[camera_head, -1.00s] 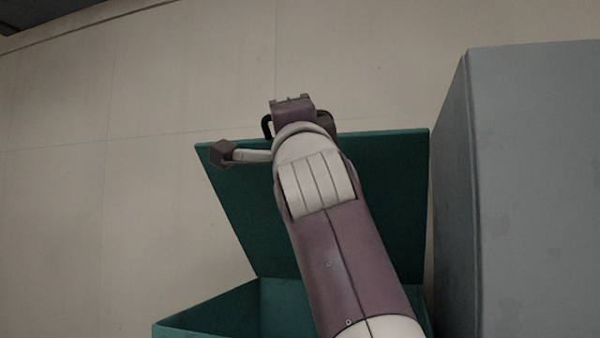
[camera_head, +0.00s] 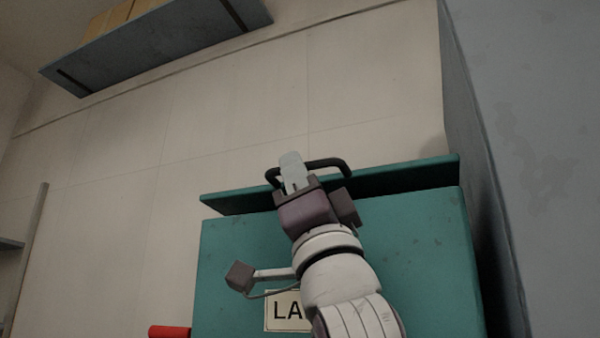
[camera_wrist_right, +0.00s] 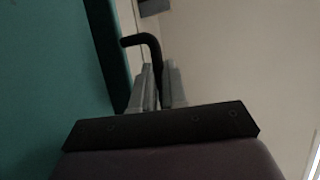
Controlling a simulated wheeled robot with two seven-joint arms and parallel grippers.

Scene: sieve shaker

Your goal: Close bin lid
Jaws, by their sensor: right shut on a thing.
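The teal bin (camera_head: 420,260) fills the lower middle of the head view, its broad face bearing a partly hidden label reading "LA". Its lid (camera_head: 410,178) shows as a narrow, strongly foreshortened teal band above that face; its exact angle is hard to tell. A black handle (camera_head: 325,164) is at the lid's upper edge. My right gripper (camera_head: 292,168) is shut on this handle. In the right wrist view, the fingers (camera_wrist_right: 160,88) close around the black handle (camera_wrist_right: 145,42), beside the lid's dark edge (camera_wrist_right: 108,45). My left gripper is not in view.
A grey cabinet (camera_head: 540,120) stands close to the bin's right. A shelf with boxes (camera_head: 165,40) hangs on the wall at upper left. A red part (camera_head: 170,331) shows at the bin's lower left.

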